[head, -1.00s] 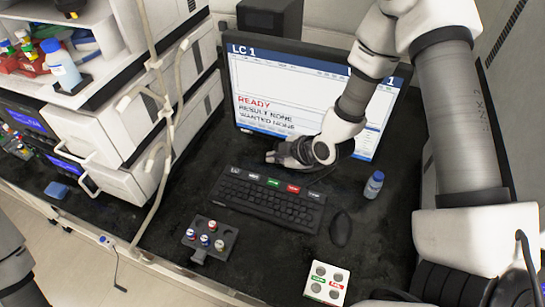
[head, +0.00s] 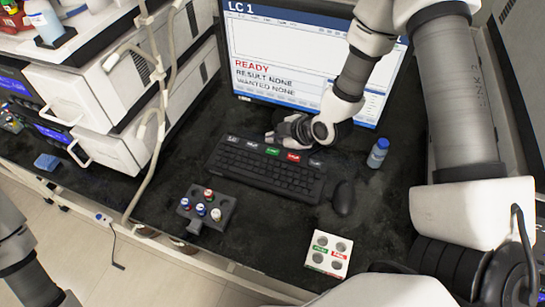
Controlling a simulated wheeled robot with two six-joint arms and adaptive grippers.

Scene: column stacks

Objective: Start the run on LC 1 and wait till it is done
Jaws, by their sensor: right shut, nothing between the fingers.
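The LC 1 monitor (head: 290,55) stands at the back of the bench and reads "READY", "RESULT NONE" and "WANTED NONE". The black keyboard (head: 262,170) lies in front of it, with a green key (head: 272,152) and a red key (head: 293,156) along its back edge. My right gripper (head: 272,139) is shut and empty, just behind the keyboard's back edge near the green key. I cannot tell whether it touches anything. My left arm shows at the left edge, but its gripper is out of view.
A dark vial rack (head: 226,205) with several vials stands front left of the keyboard. A white tray with round wells (head: 328,254) lies front right. A mouse (head: 343,198) and a blue-capped bottle (head: 377,153) are to the right. The white instrument stack (head: 95,90) stands left.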

